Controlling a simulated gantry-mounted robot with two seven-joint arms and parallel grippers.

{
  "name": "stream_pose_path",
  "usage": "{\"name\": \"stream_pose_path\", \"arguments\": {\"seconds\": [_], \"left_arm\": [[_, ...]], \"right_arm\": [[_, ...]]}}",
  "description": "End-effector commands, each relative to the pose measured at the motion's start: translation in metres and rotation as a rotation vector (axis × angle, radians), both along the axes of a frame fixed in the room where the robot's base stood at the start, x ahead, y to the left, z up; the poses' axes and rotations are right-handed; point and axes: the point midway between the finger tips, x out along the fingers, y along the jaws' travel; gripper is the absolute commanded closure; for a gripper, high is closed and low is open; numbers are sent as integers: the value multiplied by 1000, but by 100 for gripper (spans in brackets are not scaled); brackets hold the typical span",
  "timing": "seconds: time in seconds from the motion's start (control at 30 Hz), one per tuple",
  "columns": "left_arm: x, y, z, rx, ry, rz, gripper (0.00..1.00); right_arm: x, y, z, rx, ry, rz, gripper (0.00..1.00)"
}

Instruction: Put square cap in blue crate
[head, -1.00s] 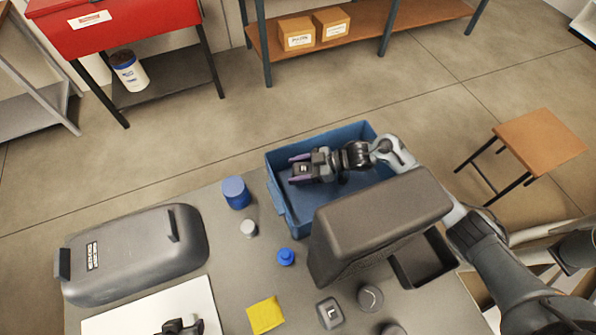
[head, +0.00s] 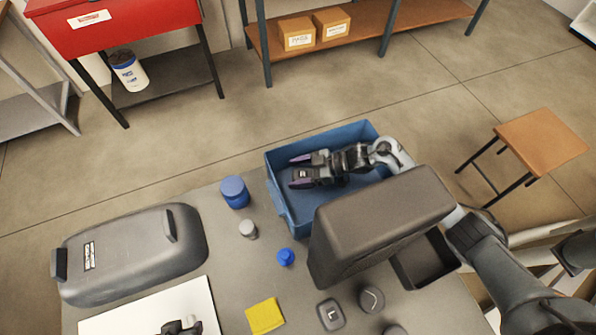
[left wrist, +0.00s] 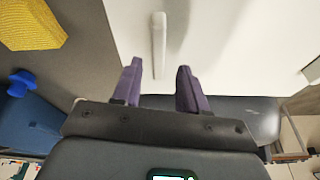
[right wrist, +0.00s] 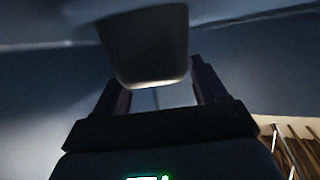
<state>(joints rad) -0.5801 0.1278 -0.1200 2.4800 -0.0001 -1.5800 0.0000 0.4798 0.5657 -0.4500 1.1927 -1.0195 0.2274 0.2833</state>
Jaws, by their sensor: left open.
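The blue crate (head: 283,205) stands at the table's far edge. My right gripper (head: 300,170) is low inside it, fingers spread. In the right wrist view a grey, square-edged cap (right wrist: 146,50) shows just beyond and between the spread fingertips (right wrist: 160,85), inside the dark crate; whether it touches the crate floor I cannot tell. Another grey, rounded-square piece (head: 331,314) lies on the table near the front. My left gripper (left wrist: 158,85) is open and empty over a white board (left wrist: 225,45); a slim white bar (left wrist: 158,45) lies beyond its fingertips.
A large grey cover (head: 375,225) stands beside the crate, close to my right arm. A grey housing (head: 140,250) lies at left. A blue cylinder (head: 235,192), small grey cylinder (head: 248,229), blue knob (head: 286,257), yellow pad (head: 265,316) and round dark cap (head: 370,299) stand on the table.

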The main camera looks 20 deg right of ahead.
Motion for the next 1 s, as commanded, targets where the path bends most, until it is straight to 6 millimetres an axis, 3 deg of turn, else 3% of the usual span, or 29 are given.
{"name": "stream_pose_path", "arguments": {"seconds": [0.27, 0.43, 1.0], "left_arm": [[0, -2, 1, -8, 0, 6, 57], [0, -3, 12, -14, 0, 9, 57], [0, -1, 25, -4, 0, 2, 57]], "right_arm": [[0, 0, 2, 0, 0, 0, 29], [0, 0, 16, 0, 0, 0, 29], [-35, -84, 51, -2, 0, -1, 29]]}}
